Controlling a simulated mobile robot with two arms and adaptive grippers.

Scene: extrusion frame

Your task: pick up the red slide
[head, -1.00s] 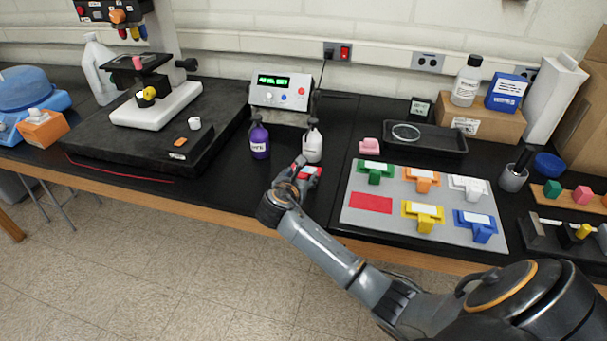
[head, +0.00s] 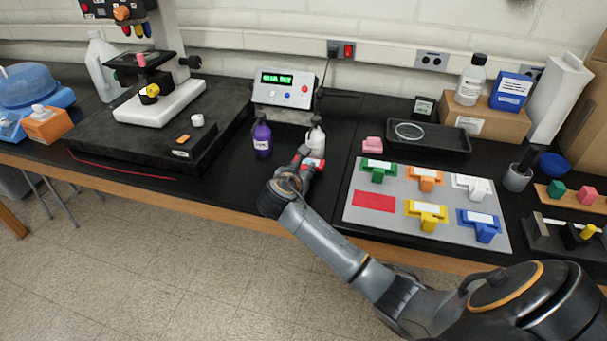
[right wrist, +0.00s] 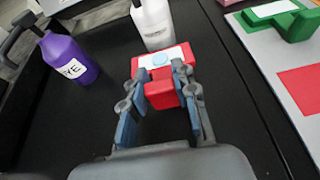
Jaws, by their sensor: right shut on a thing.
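The red slide (right wrist: 164,96) is a red T-shaped piece with a white label and a pale blue round spot. In the right wrist view my right gripper (right wrist: 162,82) is shut on its handle, one finger on each side. In the head view the slide (head: 318,163) shows only in part beyond my right gripper (head: 304,160), which hides the rest. I cannot tell if it touches the bench. My left gripper is in neither view.
A white bottle (right wrist: 153,22) stands just beyond the slide, with a purple bottle (right wrist: 68,57) to its left. A grey board (head: 392,224) to the right holds green, orange, white, yellow and blue slides and a bare red rectangle (head: 374,201).

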